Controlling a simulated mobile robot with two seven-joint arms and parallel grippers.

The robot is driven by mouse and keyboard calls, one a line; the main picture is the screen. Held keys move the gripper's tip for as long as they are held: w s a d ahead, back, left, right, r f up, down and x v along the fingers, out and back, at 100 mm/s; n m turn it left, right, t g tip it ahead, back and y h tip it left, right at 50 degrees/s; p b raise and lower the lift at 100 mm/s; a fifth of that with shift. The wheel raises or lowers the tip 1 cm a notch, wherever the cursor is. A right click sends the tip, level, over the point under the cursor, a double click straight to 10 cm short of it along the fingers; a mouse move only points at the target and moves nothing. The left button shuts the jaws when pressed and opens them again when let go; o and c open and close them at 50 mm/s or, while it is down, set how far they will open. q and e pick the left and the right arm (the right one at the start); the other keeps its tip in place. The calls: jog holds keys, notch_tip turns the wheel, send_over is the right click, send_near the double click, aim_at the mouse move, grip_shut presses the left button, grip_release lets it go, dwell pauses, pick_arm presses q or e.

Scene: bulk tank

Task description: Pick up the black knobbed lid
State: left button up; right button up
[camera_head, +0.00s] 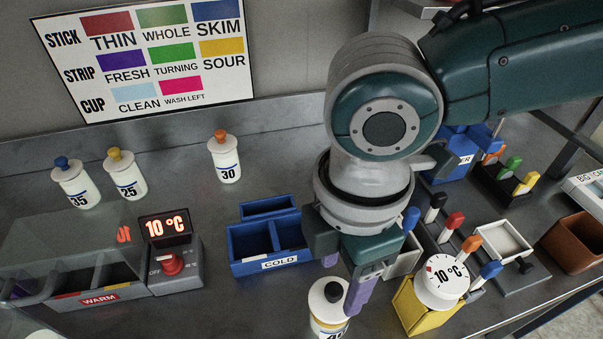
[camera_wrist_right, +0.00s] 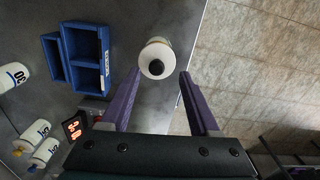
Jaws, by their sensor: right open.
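The black knobbed lid (camera_head: 333,291) sits on a white bottle (camera_head: 327,318) near the front of the bench, its label partly cut off by the frame. In the right wrist view the black knob (camera_wrist_right: 156,67) shows on top of the white bottle (camera_wrist_right: 157,50), beyond the fingertips. My right gripper (camera_head: 343,277) is open, with purple fingers, just above and around the lid in the head view. The wrist view shows the open right gripper (camera_wrist_right: 157,78) with nothing between its fingers. My left gripper is not in view.
A blue COLD box (camera_head: 278,263) stands left of the bottle, and a yellow container with a 10 °C dial (camera_head: 441,281) stands right of it. White bottles with blue (camera_head: 75,185), yellow (camera_head: 126,175) and orange (camera_head: 224,160) knobs stand further back. The bench edge is close to the bottle.

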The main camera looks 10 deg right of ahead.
aim_at(335, 289)
jog(key=shift+w+a+f, duration=0.1)
jog(key=shift+w+f, duration=0.1)
jog(key=shift+f, duration=1.6)
grip_shut()
